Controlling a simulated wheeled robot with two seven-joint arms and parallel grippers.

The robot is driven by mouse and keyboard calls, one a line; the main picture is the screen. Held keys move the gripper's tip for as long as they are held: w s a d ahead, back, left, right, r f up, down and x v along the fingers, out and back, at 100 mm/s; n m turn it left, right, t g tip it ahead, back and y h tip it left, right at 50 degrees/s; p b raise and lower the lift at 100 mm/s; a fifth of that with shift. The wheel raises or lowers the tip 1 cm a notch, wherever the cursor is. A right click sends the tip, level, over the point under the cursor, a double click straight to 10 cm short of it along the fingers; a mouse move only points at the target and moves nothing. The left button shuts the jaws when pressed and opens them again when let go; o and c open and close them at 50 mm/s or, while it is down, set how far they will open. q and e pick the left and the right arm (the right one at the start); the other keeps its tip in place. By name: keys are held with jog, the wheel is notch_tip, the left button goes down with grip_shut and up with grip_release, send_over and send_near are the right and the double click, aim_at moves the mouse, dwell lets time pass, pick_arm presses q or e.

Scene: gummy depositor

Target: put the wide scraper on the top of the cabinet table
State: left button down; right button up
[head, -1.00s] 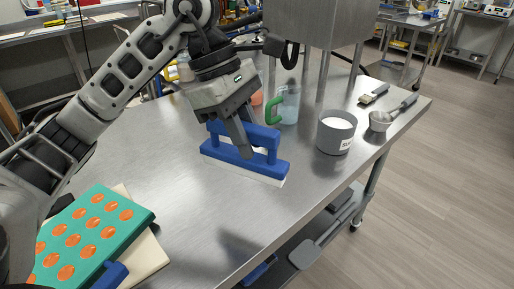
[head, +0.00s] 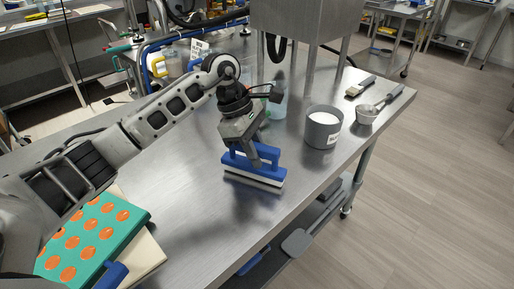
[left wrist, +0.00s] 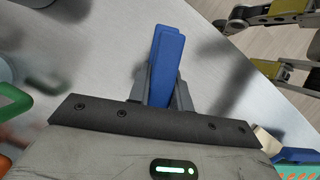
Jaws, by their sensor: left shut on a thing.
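The wide scraper (head: 253,176) is blue with a bridge-like handle and a pale lower edge. It shows in the middle of the head view, over the steel table (head: 185,215), and seems held a little above the surface with a dark reflection or shadow below. My left gripper (head: 264,156) is shut on its handle from above. In the left wrist view the blue handle (left wrist: 166,65) sits between the fingers. My right gripper is not in the head view. I cannot tell which furniture is the cabinet table.
A jug with a green handle (head: 276,105) is behind the gripper. A teal mould with orange gummies (head: 95,235) lies front left. Table front centre is clear.

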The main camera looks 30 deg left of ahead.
pick_arm(q)
jog(key=shift+f, duration=0.15)
jog(key=c, duration=1.3)
grip_release()
jog(key=shift+r, duration=0.3)
jog(key=shift+a+r, duration=0.2)
jog(key=shift+r, duration=0.1)
jog(key=b+v, duration=0.1)
jog(key=v, duration=0.8)
jog(key=shift+a+r+b, duration=0.1)
jog(key=shift+r+b, duration=0.25)
jog(key=shift+b, duration=0.05)
jog(key=shift+a+r, duration=0.2)
jog(key=shift+r, duration=0.45)
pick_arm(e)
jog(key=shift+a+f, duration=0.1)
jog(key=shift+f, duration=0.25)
